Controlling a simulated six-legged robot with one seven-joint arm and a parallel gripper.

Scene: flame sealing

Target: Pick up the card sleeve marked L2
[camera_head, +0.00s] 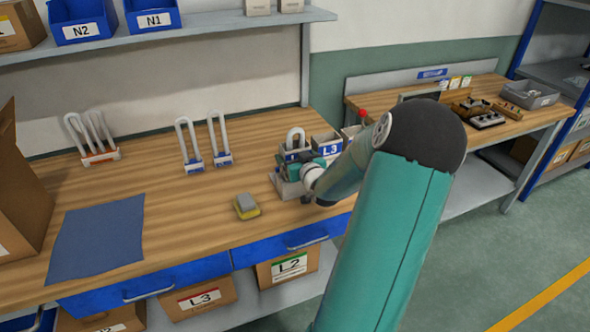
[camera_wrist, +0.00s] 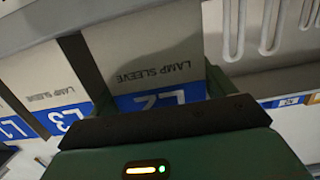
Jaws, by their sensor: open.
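The card sleeve marked L2 (camera_wrist: 150,60) is off-white with a blue band, and its printing appears upside down in the wrist view. It stands between the fingers of my gripper (camera_wrist: 158,85), which is open; contact cannot be told.
The sleeve marked L3 (camera_wrist: 48,78) is just beside L2, and the L1 sleeve (camera_wrist: 15,128) is farther left. U-shaped tubes in racks (camera_head: 189,145) stand on the bench (camera_head: 170,195). A sponge (camera_head: 246,206) and blue mat (camera_head: 98,238) lie left. Cartons (camera_head: 288,266) sit below.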

